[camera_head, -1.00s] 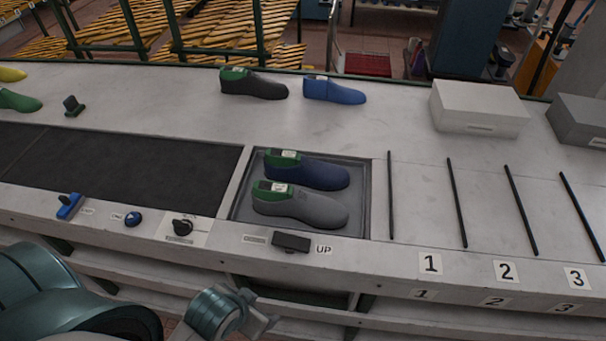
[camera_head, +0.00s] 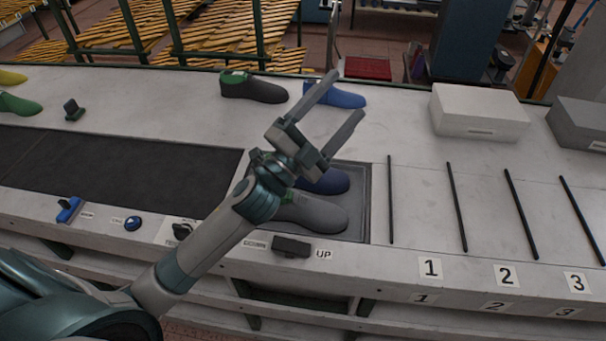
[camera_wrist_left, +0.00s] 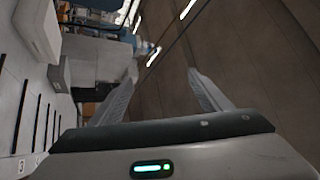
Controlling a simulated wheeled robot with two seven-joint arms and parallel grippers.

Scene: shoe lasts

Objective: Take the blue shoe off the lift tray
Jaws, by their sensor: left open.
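My left gripper (camera_head: 343,111) is open and empty, raised above the lift tray (camera_head: 366,209) with its fingers pointing to the back right. Its two fingers also show apart in the left wrist view (camera_wrist_left: 160,95), with nothing between them. The dark blue shoe (camera_head: 328,183) lies on the tray, partly hidden behind my left wrist. A grey shoe (camera_head: 318,214) lies in front of it on the same tray, its heel end hidden by my arm. My right gripper is not in view.
A dark shoe (camera_head: 255,88) and a brighter blue shoe (camera_head: 346,98) stand at the back of the bench. A white box (camera_head: 478,112) and a grey box (camera_head: 585,122) stand at the right. Black rods (camera_head: 457,202) mark numbered lanes, which are empty. An UP/DOWN switch (camera_head: 291,246) sits in front of the tray.

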